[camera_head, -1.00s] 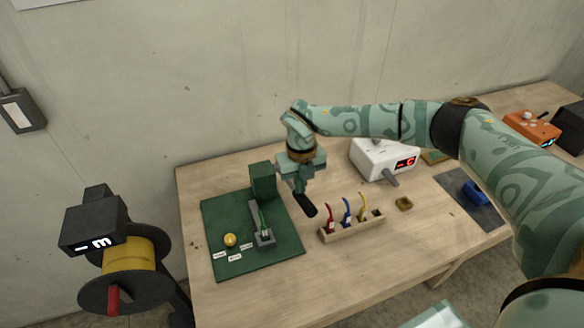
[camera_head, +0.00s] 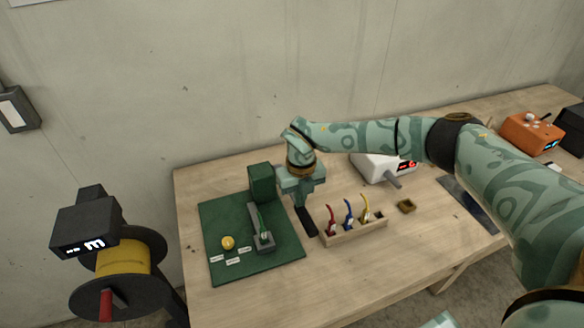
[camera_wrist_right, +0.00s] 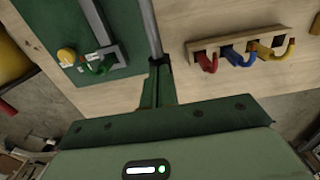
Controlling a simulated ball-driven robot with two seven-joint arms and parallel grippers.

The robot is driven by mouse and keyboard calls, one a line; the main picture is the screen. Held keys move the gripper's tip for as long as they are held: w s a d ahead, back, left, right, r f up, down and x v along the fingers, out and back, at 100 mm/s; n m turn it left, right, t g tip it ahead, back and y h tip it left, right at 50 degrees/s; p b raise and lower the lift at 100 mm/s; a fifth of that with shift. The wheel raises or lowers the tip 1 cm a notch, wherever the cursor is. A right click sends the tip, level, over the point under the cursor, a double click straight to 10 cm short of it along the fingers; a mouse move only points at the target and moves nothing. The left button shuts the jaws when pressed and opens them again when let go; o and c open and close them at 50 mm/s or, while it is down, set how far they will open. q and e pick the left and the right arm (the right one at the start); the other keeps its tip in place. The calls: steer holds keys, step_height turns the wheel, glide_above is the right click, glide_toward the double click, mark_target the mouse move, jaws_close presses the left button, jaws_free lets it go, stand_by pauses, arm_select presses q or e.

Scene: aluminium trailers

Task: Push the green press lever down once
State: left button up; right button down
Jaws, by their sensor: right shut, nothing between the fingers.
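The green press has an upright green block (camera_head: 262,182) on a green base plate (camera_head: 284,250). A grey rod (camera_wrist_right: 151,30), seemingly its lever, runs from the top of the right wrist view to my fingertips. A dark grip-like piece (camera_head: 307,222), seemingly the lever's end, slants down beside the base in the head view. My right gripper (camera_head: 301,202) is shut and empty, fingers pointing down, right of the block. Its fingers (camera_wrist_right: 157,70) meet the rod in the picture; I cannot tell whether they touch it. My left gripper is out of view.
On the base lie a grey bar with a green handle (camera_head: 262,223) and a yellow knob (camera_head: 228,242). A wooden rack (camera_head: 352,234) with red, blue and yellow handles stands close to the right. A white device (camera_head: 372,168) stands behind. The front table area is clear.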

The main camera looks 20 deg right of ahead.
steer(key=shift+f, duration=0.4)
steer(key=shift+r, duration=0.2)
step_height(320, 180, up, 3)
steer(key=p, duration=0.3)
steer(key=shift+r, duration=0.15)
step_height(320, 180, up, 13)
steer(key=p, duration=1.1)
steer(key=shift+w, duration=0.1)
